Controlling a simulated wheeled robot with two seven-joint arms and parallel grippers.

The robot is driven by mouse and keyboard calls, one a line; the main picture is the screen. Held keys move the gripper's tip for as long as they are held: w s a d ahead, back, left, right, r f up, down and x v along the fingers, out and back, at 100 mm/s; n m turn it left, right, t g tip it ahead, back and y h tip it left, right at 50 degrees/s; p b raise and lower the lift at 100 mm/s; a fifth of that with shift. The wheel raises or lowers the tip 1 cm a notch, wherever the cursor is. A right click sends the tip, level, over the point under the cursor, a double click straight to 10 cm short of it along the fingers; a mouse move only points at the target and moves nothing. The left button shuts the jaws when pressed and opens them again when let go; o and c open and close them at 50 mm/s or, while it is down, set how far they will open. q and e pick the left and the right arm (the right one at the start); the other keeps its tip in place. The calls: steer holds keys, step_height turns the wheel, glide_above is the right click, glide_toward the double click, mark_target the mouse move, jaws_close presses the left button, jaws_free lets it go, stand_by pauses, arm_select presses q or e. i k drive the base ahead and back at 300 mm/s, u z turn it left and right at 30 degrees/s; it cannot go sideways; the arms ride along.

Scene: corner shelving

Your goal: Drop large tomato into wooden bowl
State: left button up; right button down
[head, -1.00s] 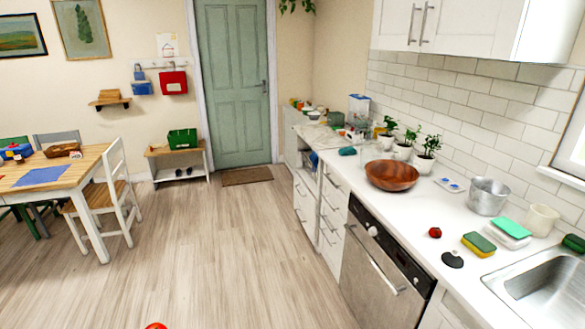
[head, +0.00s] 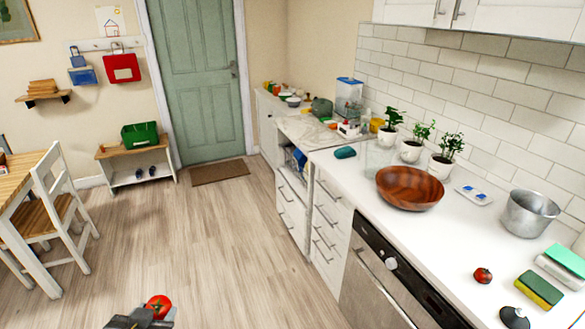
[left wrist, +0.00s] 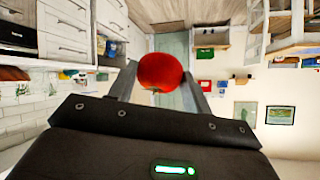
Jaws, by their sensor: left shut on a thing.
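My left gripper (head: 142,318) shows at the bottom of the head view, shut on a large red tomato (head: 158,306). The tomato also shows in the left wrist view (left wrist: 160,71), between the two fingers. It is held over the floor, to the left of the counter and apart from it. The wooden bowl (head: 409,190) is brown and round and stands on the white counter, right of centre in the head view. Its visible inside looks empty. A smaller red tomato (head: 482,275) lies on the counter nearer to me. My right gripper is not in view.
A metal pot (head: 529,214), a small tray (head: 474,195), sponges (head: 540,289) and a dark round item (head: 514,318) stand on the counter. Potted plants (head: 441,167) line the wall behind the bowl. A chair (head: 52,214) stands at left.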

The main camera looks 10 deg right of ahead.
mark_target(401, 195)
steer(key=z, duration=0.8)
steer(key=i, duration=0.8)
steer(key=z, duration=1.15)
steer(key=i, duration=0.55)
steer(key=u, duration=0.05)
